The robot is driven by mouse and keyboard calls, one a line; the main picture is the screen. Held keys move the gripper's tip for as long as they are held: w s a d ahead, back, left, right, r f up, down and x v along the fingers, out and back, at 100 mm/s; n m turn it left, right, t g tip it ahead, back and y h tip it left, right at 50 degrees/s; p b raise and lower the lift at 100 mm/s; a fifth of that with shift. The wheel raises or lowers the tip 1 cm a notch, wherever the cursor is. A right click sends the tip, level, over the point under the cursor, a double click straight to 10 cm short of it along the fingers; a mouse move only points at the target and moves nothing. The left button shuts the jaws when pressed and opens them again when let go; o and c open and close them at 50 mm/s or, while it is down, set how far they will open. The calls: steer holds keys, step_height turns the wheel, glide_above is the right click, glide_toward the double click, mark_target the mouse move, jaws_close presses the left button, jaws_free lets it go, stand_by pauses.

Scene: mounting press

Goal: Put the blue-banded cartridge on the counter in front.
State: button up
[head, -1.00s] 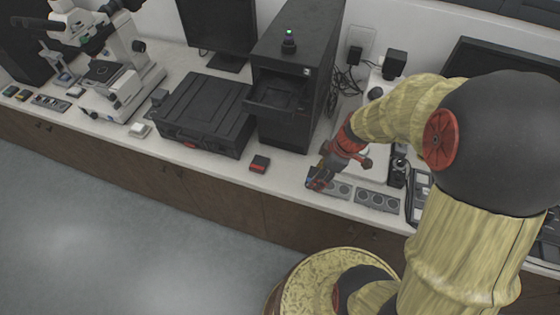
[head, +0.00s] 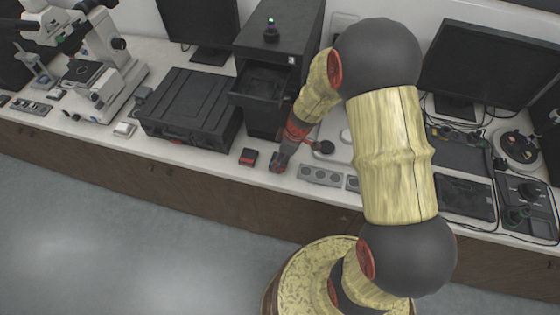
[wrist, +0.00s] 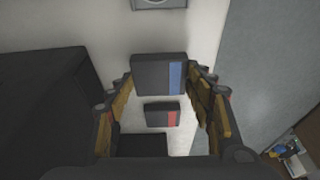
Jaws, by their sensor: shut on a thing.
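My gripper (head: 278,164) is low over the front strip of the white counter (head: 212,160), in front of the black press. In the wrist view it is shut on the blue-banded cartridge (wrist: 155,73), a dark block with a blue stripe, held between the fingertips. In the head view the cartridge is hidden or too small to make out. I cannot tell whether it touches the counter. A similar red-banded cartridge (head: 249,157) lies on the counter just left of my gripper; it also shows in the wrist view (wrist: 160,116), apart from the held one.
The black press (head: 306,50) stands behind, its drawer (head: 262,88) pulled out. A large black case (head: 190,105) is at left. A grey panel with round sockets (head: 320,175) lies right of my gripper. The counter's front edge is close by.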

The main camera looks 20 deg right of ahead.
steer(key=shift+f, duration=0.9)
steer(key=shift+f+b, duration=0.15)
steer(key=shift+b, duration=0.15)
steer(key=o, duration=1.3)
